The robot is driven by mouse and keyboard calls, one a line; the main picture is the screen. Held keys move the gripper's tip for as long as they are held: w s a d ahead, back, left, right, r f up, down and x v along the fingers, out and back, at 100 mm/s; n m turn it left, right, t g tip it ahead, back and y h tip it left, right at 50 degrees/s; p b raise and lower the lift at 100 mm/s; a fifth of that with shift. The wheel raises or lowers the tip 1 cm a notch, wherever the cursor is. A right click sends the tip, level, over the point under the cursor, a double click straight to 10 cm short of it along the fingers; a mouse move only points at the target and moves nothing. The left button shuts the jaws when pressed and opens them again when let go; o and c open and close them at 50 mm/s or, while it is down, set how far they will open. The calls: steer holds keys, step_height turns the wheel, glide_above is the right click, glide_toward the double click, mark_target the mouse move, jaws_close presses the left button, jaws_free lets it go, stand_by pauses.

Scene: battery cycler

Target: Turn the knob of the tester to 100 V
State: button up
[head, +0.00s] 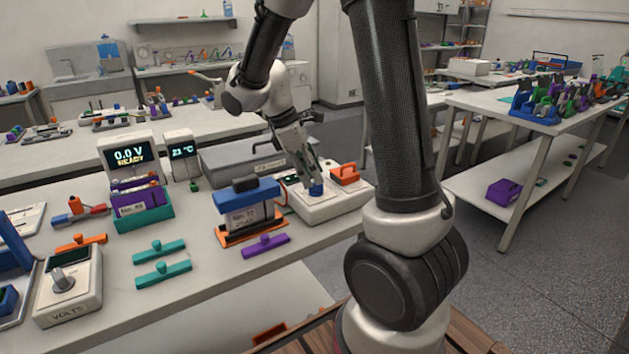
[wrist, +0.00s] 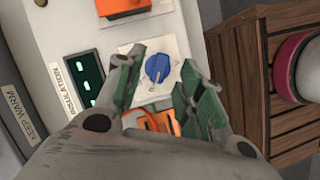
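The white tester (head: 335,206) stands at the right end of the near bench. Its top carries a blue knob (wrist: 157,69) with a pale pointer mark, on a light dial plate; I cannot read the dial. A panel with green lit marks (wrist: 87,78) and the word INSULATION lies beside it. In the head view the blue knob (head: 316,187) shows just below my gripper (head: 308,176). In the wrist view my gripper (wrist: 157,88) is open, its green-padded fingers apart on either side of the knob's line. The knob looks clear of both fingers.
An orange handled part (head: 345,173) sits on the tester's far side. A blue-topped orange stand (head: 246,208) is to its left. A separate box marked VOLTS with a grey knob (head: 64,279) stands at far left. A display (head: 129,154) reads 0.0 V READY.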

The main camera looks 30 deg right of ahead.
mark_target(316, 188)
steer(key=shift+x, duration=1.4)
jaws_close()
steer(key=shift+m, duration=0.3)
steer(key=m+g+y, duration=0.1)
steer(key=m, duration=0.1)
steer(key=shift+m, duration=0.4)
steer(key=shift+m+g+y, duration=0.5)
steer(key=shift+m+y, duration=0.2)
steer(key=shift+m, duration=1.5)
